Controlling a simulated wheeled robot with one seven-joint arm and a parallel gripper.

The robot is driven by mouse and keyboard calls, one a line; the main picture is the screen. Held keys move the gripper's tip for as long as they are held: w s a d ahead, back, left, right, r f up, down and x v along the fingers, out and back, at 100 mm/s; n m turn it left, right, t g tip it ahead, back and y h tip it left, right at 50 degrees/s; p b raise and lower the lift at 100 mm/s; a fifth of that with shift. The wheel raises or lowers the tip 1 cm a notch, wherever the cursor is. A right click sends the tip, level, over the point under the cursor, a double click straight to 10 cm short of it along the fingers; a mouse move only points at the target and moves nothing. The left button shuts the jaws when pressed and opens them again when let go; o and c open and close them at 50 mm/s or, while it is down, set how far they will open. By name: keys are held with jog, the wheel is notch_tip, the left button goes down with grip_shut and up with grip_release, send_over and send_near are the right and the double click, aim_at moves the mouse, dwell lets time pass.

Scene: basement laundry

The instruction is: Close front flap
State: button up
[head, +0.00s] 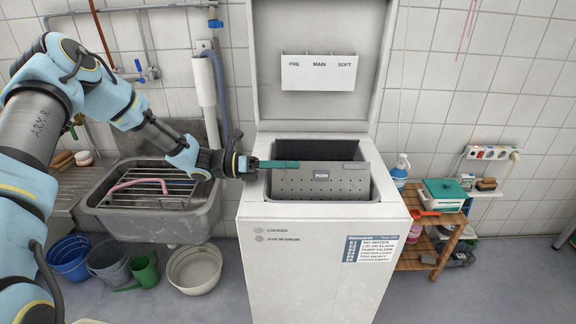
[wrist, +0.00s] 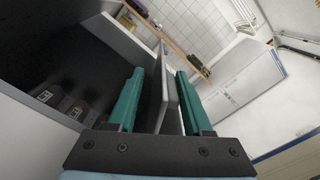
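The top-loading washer (head: 315,265) stands in the middle of the head view with its lid (head: 318,40) raised. In its opening a grey perforated flap (head: 322,185) with a PUSH label stands up or slants; which flap it is I cannot tell for sure. My gripper (head: 280,164) reaches in from the left at the flap's upper left edge. In the wrist view a thin grey panel (wrist: 171,100), likely the flap, stands between the two teal fingers of my gripper (wrist: 159,78). Gaps show on both sides, so the fingers appear open around it. The drum below is mostly hidden.
A grey sink (head: 150,215) with a rack is at the left, with buckets (head: 195,268) on the floor below. A wooden shelf (head: 430,255) and a soap bottle (head: 400,170) stand close to the washer's right. The raised lid blocks the back.

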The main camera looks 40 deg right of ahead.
jog(key=b+v, duration=0.2)
jog(key=v, duration=0.8)
jog(key=shift+w+a+b, duration=0.25)
jog(key=shift+a+b, duration=0.05)
jog(key=shift+b, duration=0.05)
